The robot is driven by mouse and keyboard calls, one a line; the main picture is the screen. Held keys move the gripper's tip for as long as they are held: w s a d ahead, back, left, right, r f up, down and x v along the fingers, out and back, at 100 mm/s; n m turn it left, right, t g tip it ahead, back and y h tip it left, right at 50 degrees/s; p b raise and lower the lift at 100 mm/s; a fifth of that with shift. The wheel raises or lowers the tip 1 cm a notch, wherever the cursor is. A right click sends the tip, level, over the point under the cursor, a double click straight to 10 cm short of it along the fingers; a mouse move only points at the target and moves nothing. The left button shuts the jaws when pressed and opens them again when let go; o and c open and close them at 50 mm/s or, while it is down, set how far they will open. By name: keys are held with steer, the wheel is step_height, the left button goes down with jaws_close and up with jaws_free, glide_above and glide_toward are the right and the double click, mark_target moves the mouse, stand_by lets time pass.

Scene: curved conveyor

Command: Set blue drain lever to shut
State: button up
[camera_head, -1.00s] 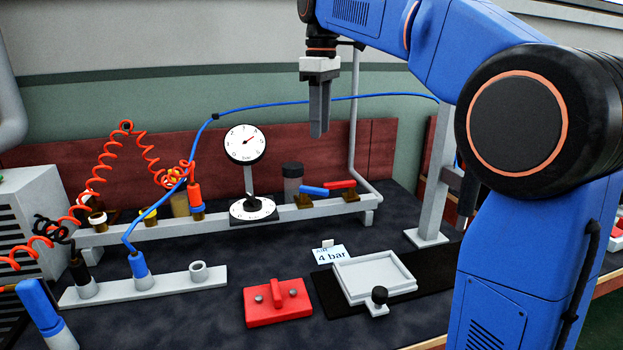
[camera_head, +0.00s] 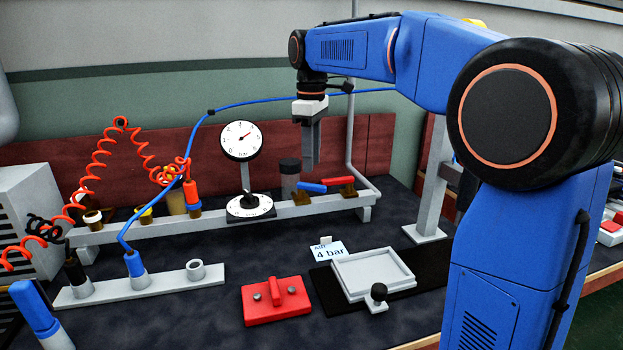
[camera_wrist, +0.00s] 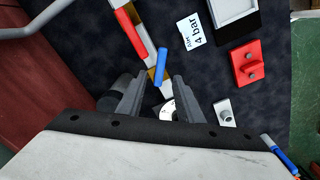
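The blue drain lever (camera_head: 311,187) sits on a brass valve on the grey rail, pointing along the rail toward the right in the head view. It also shows in the wrist view (camera_wrist: 161,67), just beyond the fingertips. A red lever (camera_head: 338,180) is beside it to the right, and it also shows in the wrist view (camera_wrist: 131,34). My gripper (camera_head: 310,165) points down above and slightly behind the blue lever.
A pressure gauge (camera_head: 241,141) on a post stands left of the levers, above a dial (camera_head: 250,206). A dark cylinder (camera_head: 290,178) is behind the rail. A grey upright pipe (camera_head: 350,140) rises on the right. A "4 bar" card (camera_head: 328,251) and grey tray (camera_head: 345,283) lie in front.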

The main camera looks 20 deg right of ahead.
mark_target(312, 184)
steer(key=shift+f, duration=3.05)
jaws_close()
